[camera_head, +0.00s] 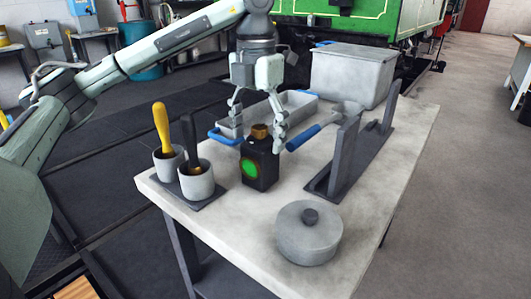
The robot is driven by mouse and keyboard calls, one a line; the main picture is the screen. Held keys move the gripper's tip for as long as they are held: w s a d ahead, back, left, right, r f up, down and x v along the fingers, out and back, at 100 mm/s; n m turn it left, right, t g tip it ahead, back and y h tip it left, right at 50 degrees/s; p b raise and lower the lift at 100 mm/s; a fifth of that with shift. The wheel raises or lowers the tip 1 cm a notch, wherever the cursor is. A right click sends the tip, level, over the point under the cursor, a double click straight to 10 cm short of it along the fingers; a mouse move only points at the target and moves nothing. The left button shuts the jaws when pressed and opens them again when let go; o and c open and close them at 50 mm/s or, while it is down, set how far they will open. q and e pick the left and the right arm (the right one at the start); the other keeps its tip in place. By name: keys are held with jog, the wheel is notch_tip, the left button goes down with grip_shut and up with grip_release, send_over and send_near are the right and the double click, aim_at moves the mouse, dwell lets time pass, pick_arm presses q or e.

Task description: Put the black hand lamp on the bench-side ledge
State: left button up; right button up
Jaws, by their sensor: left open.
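The black hand lamp (259,168) stands upright on the pale bench top (225,222). It has a round green lens on its front and a brown cap on top. My left gripper (257,131) is open and points down just above the lamp, with its fingers to either side of the cap. Whether a finger touches the lamp cannot be told. I cannot make out for certain which surface is the bench-side ledge. My right gripper is not in view.
Two grey cups (196,181) with a yellow and a black handle stand left of the lamp. A lidded round pot (308,236) is in front. A dark rack (340,165) stands right. Behind are a blue-handled tray (297,101), a blue-handled tool (303,138) and a grey box (350,76).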

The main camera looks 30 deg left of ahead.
aim_at(260, 165)
pick_arm(q)
jog(key=f, duration=0.6)
jog(key=shift+s+d+f+p, duration=0.1)
jog(key=shift+d+f+p, duration=0.1)
jog(key=shift+d+p, duration=0.1)
jog(key=shift+f, duration=0.5)
jog(key=c, duration=1.6)
grip_shut()
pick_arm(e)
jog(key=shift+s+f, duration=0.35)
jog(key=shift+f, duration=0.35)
